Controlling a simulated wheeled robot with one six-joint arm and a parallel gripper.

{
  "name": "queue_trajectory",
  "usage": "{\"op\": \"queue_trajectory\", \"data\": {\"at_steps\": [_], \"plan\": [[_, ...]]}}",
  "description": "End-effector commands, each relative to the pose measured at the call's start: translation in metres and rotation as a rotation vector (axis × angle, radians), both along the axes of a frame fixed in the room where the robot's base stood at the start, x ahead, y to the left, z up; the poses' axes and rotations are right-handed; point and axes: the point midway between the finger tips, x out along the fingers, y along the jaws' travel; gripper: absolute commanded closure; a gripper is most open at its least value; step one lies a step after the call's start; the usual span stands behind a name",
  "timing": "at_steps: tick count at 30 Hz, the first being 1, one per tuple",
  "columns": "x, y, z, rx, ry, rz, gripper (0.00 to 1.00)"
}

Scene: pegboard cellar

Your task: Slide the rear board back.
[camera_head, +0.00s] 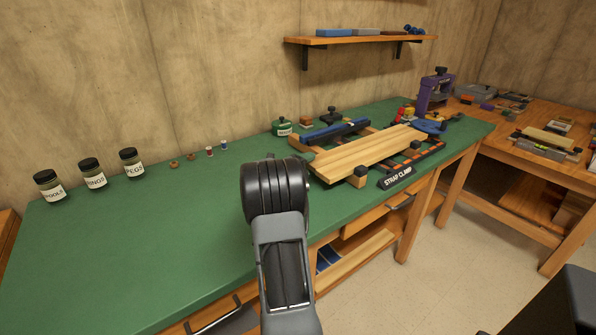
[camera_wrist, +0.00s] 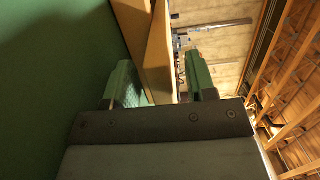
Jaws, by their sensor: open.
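The light wooden boards (camera_head: 368,151) lie side by side on the strap clamp fixture (camera_head: 420,158) on the green bench. I cannot clearly tell the rear board apart from those in front. A dark blue bar (camera_head: 335,131) runs along the rear of the fixture. My gripper (camera_wrist: 163,72) is open in the wrist view, with a green-padded finger on each side. A wooden board (camera_wrist: 157,52) shows edge-on between and beyond the fingers; contact is unclear. In the head view my arm hides the gripper.
The strap clamp label (camera_head: 397,177) stands at the bench's front edge. A green tin (camera_head: 282,127) and a purple tool (camera_head: 436,92) stand near the fixture. Labelled jars (camera_head: 92,174) stand far left. The green bench top (camera_head: 160,235) is clear at left.

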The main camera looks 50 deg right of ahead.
Motion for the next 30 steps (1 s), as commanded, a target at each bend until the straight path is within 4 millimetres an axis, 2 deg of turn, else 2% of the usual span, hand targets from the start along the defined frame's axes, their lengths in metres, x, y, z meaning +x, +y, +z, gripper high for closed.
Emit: {"op": "queue_trajectory", "data": {"at_steps": [3,9,20,30], "plan": [[-0.003,-0.012,0.000,0.000,-0.001,-0.001,0.49],[-0.004,-0.023,0.000,0.000,0.000,0.000,0.49],[-0.005,-0.025,0.000,0.000,0.000,0.001,0.49],[-0.005,-0.025,0.000,0.000,0.000,0.001,0.80]]}}
